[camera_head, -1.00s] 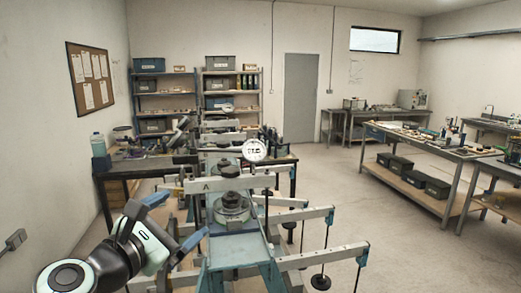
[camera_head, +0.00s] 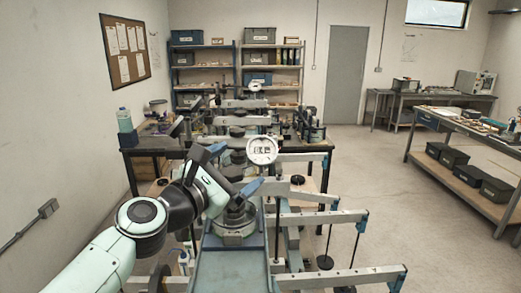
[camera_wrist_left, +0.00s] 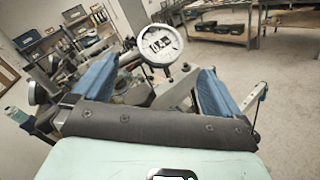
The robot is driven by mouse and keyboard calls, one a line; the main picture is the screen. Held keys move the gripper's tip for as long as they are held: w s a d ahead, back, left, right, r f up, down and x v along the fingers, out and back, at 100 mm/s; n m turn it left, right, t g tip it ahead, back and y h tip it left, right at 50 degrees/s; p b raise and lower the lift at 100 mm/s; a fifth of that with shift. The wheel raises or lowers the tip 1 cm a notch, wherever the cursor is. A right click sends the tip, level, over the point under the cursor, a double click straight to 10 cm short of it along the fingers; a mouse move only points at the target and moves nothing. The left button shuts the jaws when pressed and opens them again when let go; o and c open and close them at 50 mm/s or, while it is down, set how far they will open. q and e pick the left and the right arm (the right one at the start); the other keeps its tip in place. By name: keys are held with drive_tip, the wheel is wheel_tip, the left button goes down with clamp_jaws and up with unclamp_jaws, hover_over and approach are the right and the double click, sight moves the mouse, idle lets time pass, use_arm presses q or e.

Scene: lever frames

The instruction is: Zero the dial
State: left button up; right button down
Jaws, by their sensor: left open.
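A round white dial gauge (camera_head: 262,150) with a dark marking on its face stands above the nearest lever frame (camera_head: 235,228). My left gripper (camera_head: 234,168) is just left of the dial, level with it or slightly below, and open. In the left wrist view the dial (camera_wrist_left: 160,44) appears ahead, between and beyond the two blue fingers of my left gripper (camera_wrist_left: 160,66). No contact between fingers and dial is visible. The dial's fine scale is too small to read. My right gripper is not in view.
Lever arms with hanging weights (camera_head: 340,277) extend to the right of the frame. More lever frames stand behind in a row, one with another dial (camera_head: 255,87). A dark workbench (camera_head: 160,150) is at the left. The floor to the right (camera_head: 385,200) is open.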

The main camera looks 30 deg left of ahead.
sight(258, 153)
use_arm(q)
drive_tip(key=w, duration=0.3)
drive_tip(key=w+p, duration=0.1)
drive_tip(key=w, duration=0.5)
drive_tip(key=shift+w+d, duration=0.1)
drive_tip(key=shift+d, duration=0.15)
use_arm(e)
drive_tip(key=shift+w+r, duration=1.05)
